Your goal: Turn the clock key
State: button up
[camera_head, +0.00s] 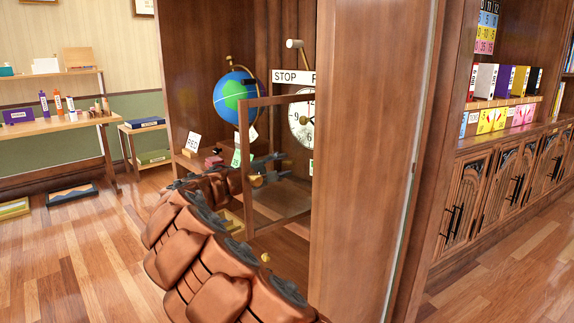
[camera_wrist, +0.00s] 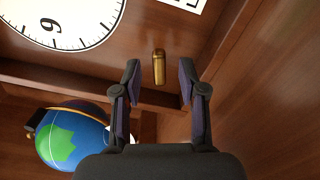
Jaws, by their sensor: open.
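The clock's white dial (camera_head: 302,122) is partly hidden by a wooden panel in the head view. Its edge and numerals (camera_wrist: 62,18) fill the upper left of the wrist view. A narrow brass piece, apparently the clock key (camera_wrist: 159,66), stands on the wooden clock front beside the dial. My gripper (camera_wrist: 159,76) is open, with one dark finger on each side of the key in the picture. I see no contact, and the depth gap is unclear. In the head view, my gripper (camera_head: 272,170) is inside the cabinet, partly behind a framed door; the key cannot be made out there.
The framed door (camera_head: 248,165) stands close to my arm. A globe (camera_head: 237,97) is left of the clock and shows in the wrist view (camera_wrist: 72,138). Wooden walls enclose the space tightly.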

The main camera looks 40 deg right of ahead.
jog(key=a, duration=0.9)
jog(key=shift+w, duration=0.1)
